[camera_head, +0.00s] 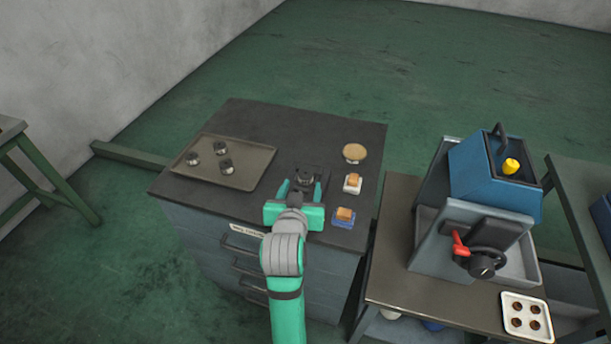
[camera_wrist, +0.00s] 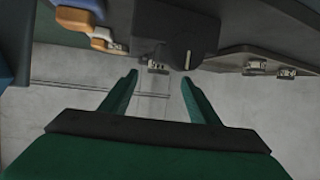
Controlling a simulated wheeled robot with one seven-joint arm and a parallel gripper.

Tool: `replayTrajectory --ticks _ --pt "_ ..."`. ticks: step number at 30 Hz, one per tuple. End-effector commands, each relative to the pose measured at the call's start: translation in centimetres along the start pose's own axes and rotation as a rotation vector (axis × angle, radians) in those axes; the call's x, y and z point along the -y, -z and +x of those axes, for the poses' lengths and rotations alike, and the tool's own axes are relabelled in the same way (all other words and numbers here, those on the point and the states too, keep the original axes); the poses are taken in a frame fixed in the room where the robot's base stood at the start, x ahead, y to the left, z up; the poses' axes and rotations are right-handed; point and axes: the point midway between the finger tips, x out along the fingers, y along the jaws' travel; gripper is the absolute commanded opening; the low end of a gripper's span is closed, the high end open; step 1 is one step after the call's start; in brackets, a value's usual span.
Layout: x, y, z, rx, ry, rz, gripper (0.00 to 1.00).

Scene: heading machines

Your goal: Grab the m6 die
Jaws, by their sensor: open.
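My gripper (camera_head: 301,188) is open above the front part of the cabinet top, its fingers pointing away from the arm. A dark stand (camera_head: 312,170) with a small round dark metal piece (camera_head: 305,178) lies just beyond and between the fingertips. Several similar round dark pieces sit on a tray (camera_head: 245,181) at the left, including a rear one (camera_head: 220,147), a left one (camera_head: 193,158) and a front one (camera_head: 226,166). No size marking is readable, so I cannot tell which is the m6 die. In the wrist view my gripper (camera_wrist: 158,80) is open and empty, below a dark block (camera_wrist: 175,35).
Right of my gripper are a round tan disc (camera_head: 354,152), a white block with an orange top (camera_head: 352,184) and a blue one (camera_head: 344,217). A blue machine (camera_head: 495,175) and a white tray (camera_head: 527,298) stand on the right bench. Floor behind the cabinet is clear.

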Motion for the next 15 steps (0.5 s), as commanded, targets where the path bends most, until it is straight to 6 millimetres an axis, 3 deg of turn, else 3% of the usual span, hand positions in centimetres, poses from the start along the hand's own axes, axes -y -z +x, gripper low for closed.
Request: replayTrajectory --ticks 8,15 --pt "-0.1 0.2 2.0 0.0 0.0 0.001 0.56" --pt "-0.2 0.4 5.3 0.002 0.0 0.001 0.56"
